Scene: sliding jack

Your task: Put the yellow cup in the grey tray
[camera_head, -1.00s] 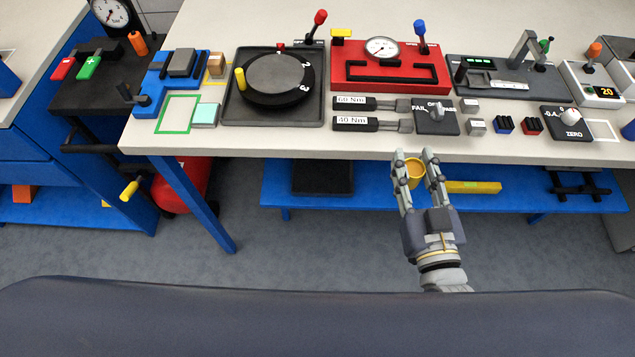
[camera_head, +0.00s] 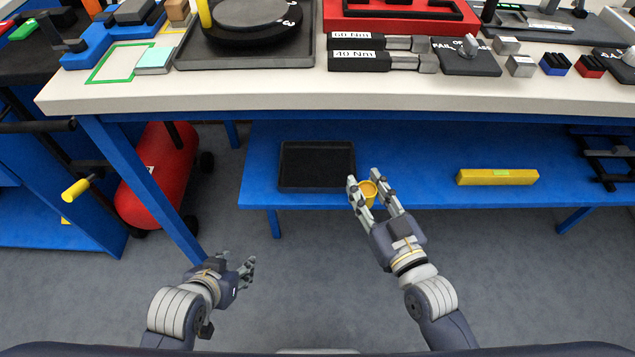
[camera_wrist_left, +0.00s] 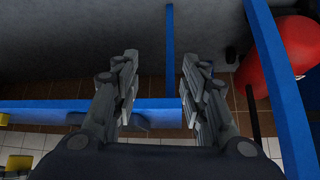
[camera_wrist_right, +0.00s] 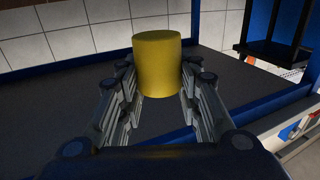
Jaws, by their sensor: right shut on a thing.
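The yellow cup (camera_head: 368,189) is upright between the fingers of my right gripper (camera_head: 373,192), which is shut on it. In the right wrist view the cup (camera_wrist_right: 157,65) stands between both fingers, its lower part hidden. The grey tray (camera_head: 316,165), very dark and empty, lies on the blue lower shelf beneath the workbench. The held cup is just right of the tray's front right corner in the head view, near the shelf's front edge. My left gripper (camera_head: 245,266) is low at the left, away from tray and cup. Its fingers are apart and empty in the left wrist view (camera_wrist_left: 155,90).
The white workbench (camera_head: 250,92) overhangs the shelf (camera_head: 420,160). A yellow bar (camera_head: 497,177) lies on the shelf to the right, with a black rack (camera_head: 610,160) beyond. A blue table leg (camera_head: 150,195) and red tank (camera_head: 160,178) stand left. The shelf between tray and bar is clear.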

